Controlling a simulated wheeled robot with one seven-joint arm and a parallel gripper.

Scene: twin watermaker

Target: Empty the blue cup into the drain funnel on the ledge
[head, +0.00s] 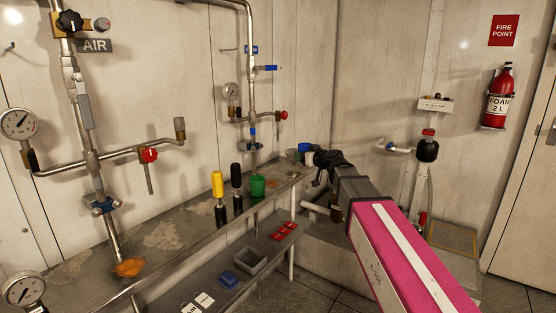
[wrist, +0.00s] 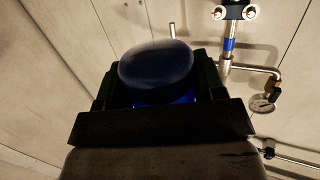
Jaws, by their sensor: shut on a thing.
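My gripper (head: 312,158) is at the far end of the ledge (head: 190,228), with my pink-and-white arm reaching in from the lower right. It is shut on the blue cup (head: 304,147), which shows as a small blue patch at the fingers. In the wrist view the cup (wrist: 157,66) is a dark blue rounded shape between the dark jaws, with brighter blue below it. Its tilt and contents cannot be told. A small dark greenish shape (head: 292,155) is beside the gripper; I cannot tell whether it is the drain funnel.
A green cup (head: 257,187) and yellow-topped (head: 217,184) and black-topped (head: 236,178) tools stand on the ledge. Pipes with gauges and valves rise along the wall behind. A lower shelf holds a grey bin (head: 252,262) and red pieces (head: 283,232). Floor is free at lower right.

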